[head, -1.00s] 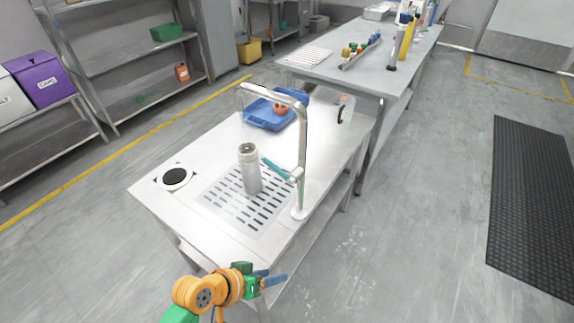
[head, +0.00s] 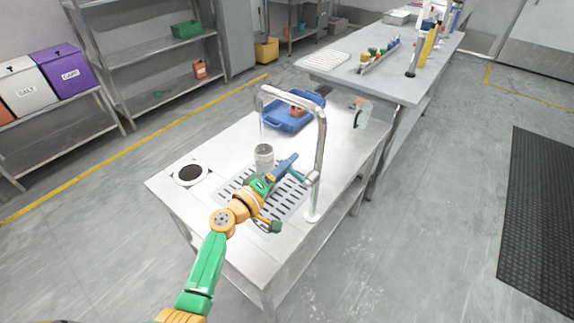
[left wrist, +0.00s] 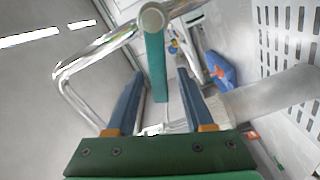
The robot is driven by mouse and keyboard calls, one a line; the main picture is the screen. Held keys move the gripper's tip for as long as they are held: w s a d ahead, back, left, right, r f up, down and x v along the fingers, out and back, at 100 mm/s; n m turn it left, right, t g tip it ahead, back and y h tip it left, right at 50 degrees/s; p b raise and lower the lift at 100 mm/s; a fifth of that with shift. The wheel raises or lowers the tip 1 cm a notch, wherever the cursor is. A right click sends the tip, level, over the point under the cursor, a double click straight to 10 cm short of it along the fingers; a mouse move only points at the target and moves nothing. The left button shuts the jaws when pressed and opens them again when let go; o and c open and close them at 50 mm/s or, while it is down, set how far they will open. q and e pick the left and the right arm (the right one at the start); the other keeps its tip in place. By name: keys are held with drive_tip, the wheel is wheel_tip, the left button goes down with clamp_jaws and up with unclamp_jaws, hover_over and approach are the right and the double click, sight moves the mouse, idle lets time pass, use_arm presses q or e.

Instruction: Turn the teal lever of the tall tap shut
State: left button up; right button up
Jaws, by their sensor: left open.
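The tall chrome tap (head: 319,150) stands at the right edge of the steel counter, its spout arching left. It also shows in the left wrist view (left wrist: 95,55). Its teal lever (left wrist: 155,65) lies between the two blue fingers of my left gripper (left wrist: 160,76), with gaps on both sides. The fingers are open. In the head view my left gripper (head: 284,168) is beside the tap and hides most of the lever. I cannot tell whether water runs. My right gripper is not in view.
A grey cylinder (head: 264,154) stands upright on the slotted drain (head: 288,200), close to my gripper and partly hidden by it. A blue tray (head: 287,122) lies behind. A round dark opening (head: 190,173) is at the counter's left.

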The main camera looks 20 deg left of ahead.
use_arm(q)
drive_tip(key=shift+s, duration=0.1)
clamp_jaws()
idle(1.3)
